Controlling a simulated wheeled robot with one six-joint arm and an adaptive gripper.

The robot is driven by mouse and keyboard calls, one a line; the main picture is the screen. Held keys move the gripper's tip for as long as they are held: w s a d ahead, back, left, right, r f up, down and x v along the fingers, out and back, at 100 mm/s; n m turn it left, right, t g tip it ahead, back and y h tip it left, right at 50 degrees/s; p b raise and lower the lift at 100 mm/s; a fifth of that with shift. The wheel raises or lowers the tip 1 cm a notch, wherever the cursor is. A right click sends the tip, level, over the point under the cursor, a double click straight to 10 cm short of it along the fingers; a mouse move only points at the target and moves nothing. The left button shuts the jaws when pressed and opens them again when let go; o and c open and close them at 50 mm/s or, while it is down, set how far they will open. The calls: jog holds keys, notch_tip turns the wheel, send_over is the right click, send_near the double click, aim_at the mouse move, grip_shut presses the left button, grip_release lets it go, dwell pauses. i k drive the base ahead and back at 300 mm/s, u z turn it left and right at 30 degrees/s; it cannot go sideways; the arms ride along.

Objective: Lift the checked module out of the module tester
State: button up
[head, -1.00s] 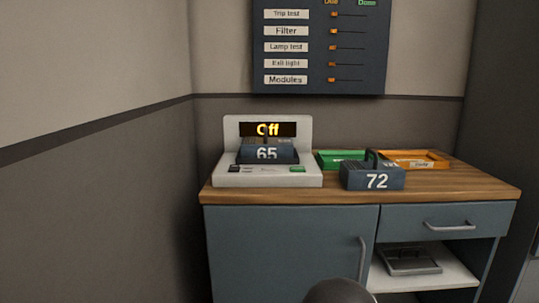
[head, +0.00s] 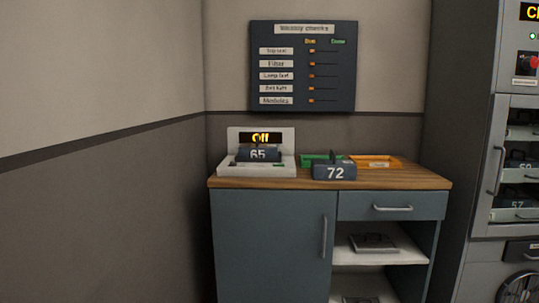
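The module tester (head: 281,170) is a light grey unit with a raised back at the left end of the wooden counter. Its display (head: 261,138) reads "Off" in yellow. A dark blue module marked 65 (head: 258,155) sits in the tester, with a handle on top that is hard to make out. A second dark module marked 72 (head: 335,173) stands on the counter, to the right of the tester. My gripper is not in view.
Behind module 72 lie a green tray (head: 308,161) and an orange tray (head: 392,163). The counter (head: 420,179) stands on a blue-grey cabinet. A grey rack (head: 484,150) with several modules stands at right. A "Weekly checks" board (head: 341,80) hangs above.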

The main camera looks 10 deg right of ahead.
aim_at(257, 150)
jog(key=z, duration=0.8)
jog(key=i, duration=1.2)
jog(key=u, duration=0.05)
